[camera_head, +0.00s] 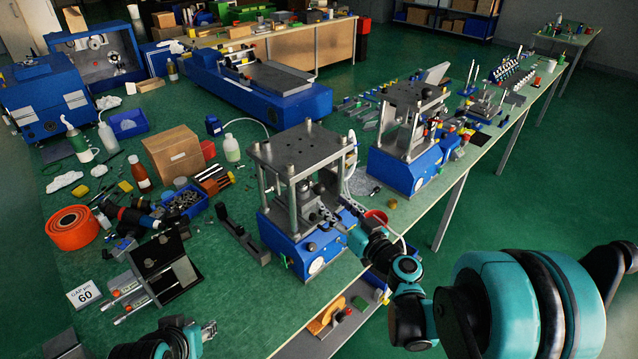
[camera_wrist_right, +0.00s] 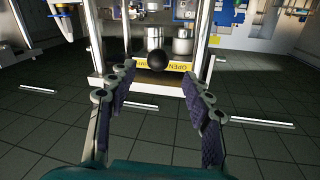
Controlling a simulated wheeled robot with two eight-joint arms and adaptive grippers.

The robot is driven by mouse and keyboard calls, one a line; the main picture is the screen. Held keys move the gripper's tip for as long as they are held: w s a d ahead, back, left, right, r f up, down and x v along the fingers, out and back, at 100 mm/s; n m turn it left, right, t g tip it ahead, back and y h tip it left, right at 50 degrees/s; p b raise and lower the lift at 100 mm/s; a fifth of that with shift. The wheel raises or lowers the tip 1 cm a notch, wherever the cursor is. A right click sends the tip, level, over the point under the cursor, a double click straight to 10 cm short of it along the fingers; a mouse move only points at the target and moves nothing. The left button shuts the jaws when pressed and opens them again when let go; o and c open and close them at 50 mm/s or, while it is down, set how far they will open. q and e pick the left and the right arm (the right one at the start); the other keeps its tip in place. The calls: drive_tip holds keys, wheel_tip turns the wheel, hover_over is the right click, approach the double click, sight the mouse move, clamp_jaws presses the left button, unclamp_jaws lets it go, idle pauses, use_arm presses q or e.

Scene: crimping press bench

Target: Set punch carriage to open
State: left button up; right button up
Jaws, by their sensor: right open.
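A press with a blue base (camera_head: 318,258), steel posts and a dark top plate (camera_head: 297,146) stands at the bench's front edge in the head view. My right gripper (camera_head: 334,210) is at the press's right side, its fingers reaching between the posts. In the right wrist view the gripper (camera_wrist_right: 159,78) is open, with a black ball knob (camera_wrist_right: 157,60) between and just beyond its fingertips, not gripped. Behind the knob is a yellow label (camera_wrist_right: 180,66) reading "OPEN", partly covered. Steel cylinders stand above it. The carriage itself is not clearly distinguishable.
A second blue-based press (camera_head: 408,165) stands to the right. A red cup (camera_head: 376,217) is close to my right forearm. A dark bar (camera_head: 240,235) lies left of the press. A cardboard box (camera_head: 173,154) and a tray of parts (camera_head: 185,202) stand farther left.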

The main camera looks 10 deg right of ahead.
sight(323, 193)
drive_tip(key=b+x, duration=0.1)
drive_tip(key=x, duration=0.7)
drive_tip(key=shift+d, duration=0.15)
